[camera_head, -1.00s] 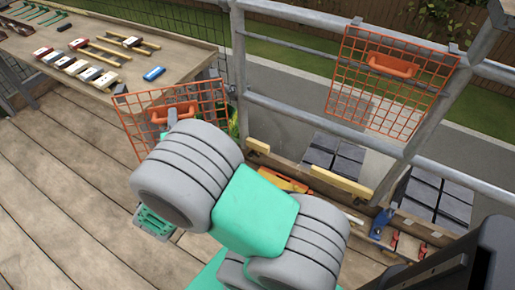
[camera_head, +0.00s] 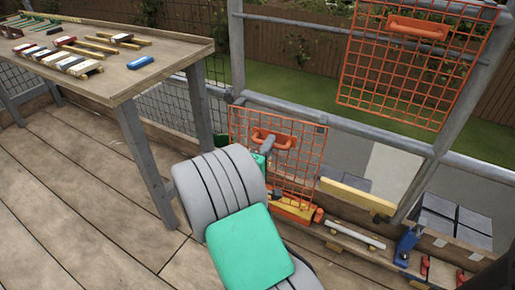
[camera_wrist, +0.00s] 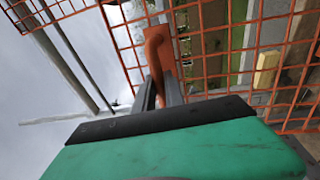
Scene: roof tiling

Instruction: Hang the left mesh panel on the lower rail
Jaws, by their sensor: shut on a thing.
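The left mesh panel (camera_head: 305,172) is an orange wire grid with an orange handle (camera_head: 273,139) near its top. My gripper (camera_head: 265,146) is shut on that handle, mostly hidden behind my arm in the head view. In the wrist view the gripper fingers (camera_wrist: 160,95) close on the handle (camera_wrist: 155,60), with the grid (camera_wrist: 215,55) behind it. The panel hangs roughly upright. In the head view its top edge appears just below the lower rail (camera_head: 330,124); whether it touches the rail I cannot tell.
A second orange mesh panel (camera_head: 410,75) hangs on the upper rail (camera_head: 300,20) at the right. A wooden workbench (camera_head: 165,65) with tools stands at the left.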

